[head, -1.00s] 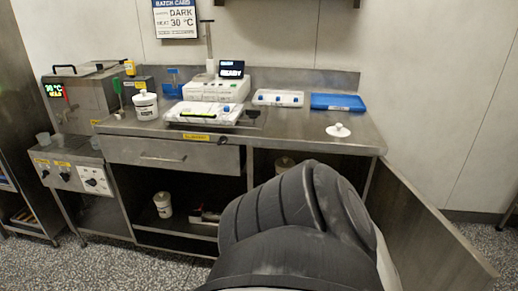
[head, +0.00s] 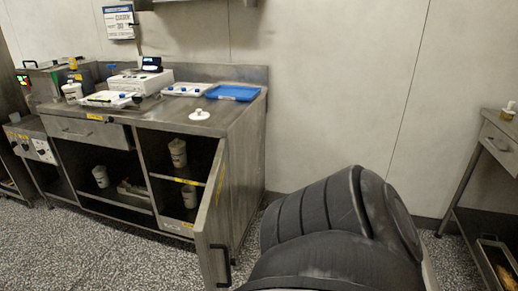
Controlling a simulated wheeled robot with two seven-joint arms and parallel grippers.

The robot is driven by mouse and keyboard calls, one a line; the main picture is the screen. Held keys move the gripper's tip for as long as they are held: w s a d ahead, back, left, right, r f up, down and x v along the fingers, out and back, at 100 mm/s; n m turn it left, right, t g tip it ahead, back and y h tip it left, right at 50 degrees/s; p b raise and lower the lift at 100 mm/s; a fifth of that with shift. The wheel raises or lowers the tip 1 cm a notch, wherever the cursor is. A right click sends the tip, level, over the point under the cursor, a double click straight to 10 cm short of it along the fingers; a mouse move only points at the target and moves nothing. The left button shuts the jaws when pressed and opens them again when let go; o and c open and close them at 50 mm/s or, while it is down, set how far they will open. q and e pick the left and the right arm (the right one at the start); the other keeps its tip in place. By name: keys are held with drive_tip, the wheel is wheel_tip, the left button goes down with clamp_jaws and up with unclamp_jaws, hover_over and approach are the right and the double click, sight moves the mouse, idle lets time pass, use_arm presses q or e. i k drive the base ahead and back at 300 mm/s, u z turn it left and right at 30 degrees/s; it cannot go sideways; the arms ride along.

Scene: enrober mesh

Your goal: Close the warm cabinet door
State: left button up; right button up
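The warm cabinet is the right-hand bay of the steel bench (head: 233,116), and its inside is visible. Its steel door (head: 208,228) stands open, hinged at the bay's right edge and jutting out toward me. A black handle (head: 222,264) is low on the door near its free edge. A large black part of my own arm fills the lower middle right, beside the door. Neither gripper's fingers are in the head view.
Containers (head: 178,153) stand on the bay's shelves. A blue tray (head: 233,93) and a white knobbed lid (head: 199,115) lie on the bench top. Another steel table (head: 500,143) stands at the far right. Speckled floor is clear before the bench.

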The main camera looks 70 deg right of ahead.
sight(213, 229)
drive_tip(key=z, duration=2.2)
drive_tip(key=i, duration=0.45)
drive_tip(key=u, duration=1.25)
drive_tip(key=k, duration=1.25)
drive_tip(key=z, duration=0.9)
drive_tip(key=i, duration=0.9)
drive_tip(key=u, duration=0.15)
